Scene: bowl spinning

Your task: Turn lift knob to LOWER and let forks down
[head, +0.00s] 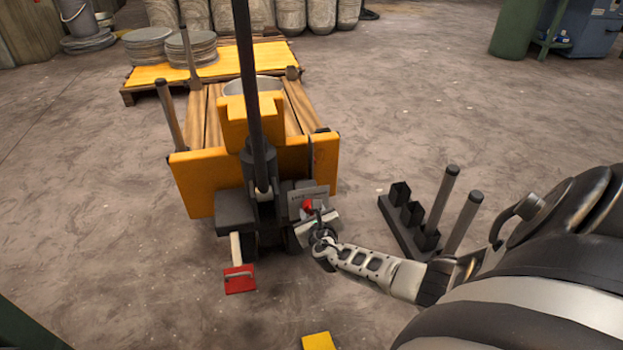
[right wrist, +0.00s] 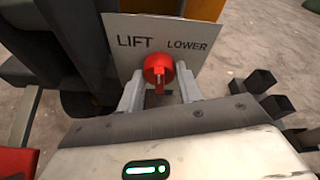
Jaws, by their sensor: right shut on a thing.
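The red lift knob (right wrist: 158,66) sits on a grey plate (right wrist: 122,30) marked LIFT on the left and LOWER on the right. In the right wrist view its stem points down the picture, between the two words. My right gripper (right wrist: 159,90) is shut on the knob, one finger on each side. In the head view the knob (head: 307,205) is at the right of the yellow lift truck's (head: 195,184) handle base, partly covered by my gripper (head: 314,214). The forks cannot be made out under the wooden planks (head: 208,118). My left gripper is out of view.
The dark handle pole (head: 246,70) rises from the truck. A red pedal (head: 240,280) sticks out low in front. A black rack with upright posts (head: 405,222) stands to the right on the floor. A yellow pallet (head: 150,78) with discs lies behind the truck.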

